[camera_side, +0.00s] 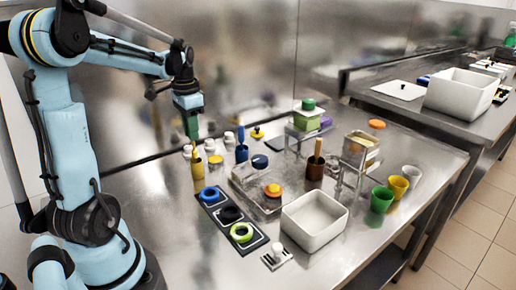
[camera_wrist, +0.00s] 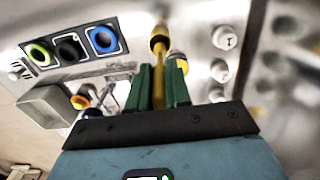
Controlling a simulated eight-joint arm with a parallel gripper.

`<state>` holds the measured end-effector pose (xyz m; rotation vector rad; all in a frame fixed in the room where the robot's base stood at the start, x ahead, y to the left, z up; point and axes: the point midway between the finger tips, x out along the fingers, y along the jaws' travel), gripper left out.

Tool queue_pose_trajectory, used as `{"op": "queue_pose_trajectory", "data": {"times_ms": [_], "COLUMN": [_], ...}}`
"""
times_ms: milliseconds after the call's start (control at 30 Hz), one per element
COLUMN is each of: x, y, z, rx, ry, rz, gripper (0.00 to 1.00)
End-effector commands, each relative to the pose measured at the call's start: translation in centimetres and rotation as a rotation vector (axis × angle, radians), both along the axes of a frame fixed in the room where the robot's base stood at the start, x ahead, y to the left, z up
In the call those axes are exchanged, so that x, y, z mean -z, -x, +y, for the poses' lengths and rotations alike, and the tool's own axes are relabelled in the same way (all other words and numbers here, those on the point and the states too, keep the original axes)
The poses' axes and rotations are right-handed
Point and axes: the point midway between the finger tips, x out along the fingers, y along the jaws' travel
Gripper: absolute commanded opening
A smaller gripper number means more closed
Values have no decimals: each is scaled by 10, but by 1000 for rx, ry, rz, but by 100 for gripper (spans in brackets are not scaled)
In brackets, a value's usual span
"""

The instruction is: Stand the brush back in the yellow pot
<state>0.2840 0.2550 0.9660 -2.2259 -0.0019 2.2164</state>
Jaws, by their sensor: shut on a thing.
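My gripper (camera_side: 191,136) points down at the back left of the steel table, above the yellow pot (camera_side: 198,171). In the wrist view its green fingers (camera_wrist: 161,90) are shut on a slim yellow brush (camera_wrist: 158,85). The brush points away from the wrist, lined up with a yellow shape with a dark band at its far end. The pot stands upright almost directly below the fingertips in the side view. I cannot tell whether the brush's lower end is inside the pot or just above it.
A dark tray with blue, black and green rings (camera_side: 241,232) lies in front of the pot. White bottles stand close behind, with a blue pot (camera_side: 241,154) to the right. A brown pot (camera_side: 315,170) and white bin (camera_side: 314,232) stand farther right.

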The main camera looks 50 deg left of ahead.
Motion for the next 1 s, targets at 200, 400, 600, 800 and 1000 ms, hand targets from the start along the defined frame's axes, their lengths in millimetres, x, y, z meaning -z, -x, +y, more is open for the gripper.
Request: {"op": "queue_pose_trajectory", "data": {"times_ms": [200, 400, 600, 800, 1000], "x": [4, 10, 15, 20, 26], "y": [0, 0, 0, 0, 0], "z": [0, 0, 0, 0, 0], "rx": [0, 0, 0, 0, 0], "ry": [0, 0, 0, 0, 0], "rz": [0, 0, 0, 0, 0], "gripper": [0, 0, 0, 0, 0]}}
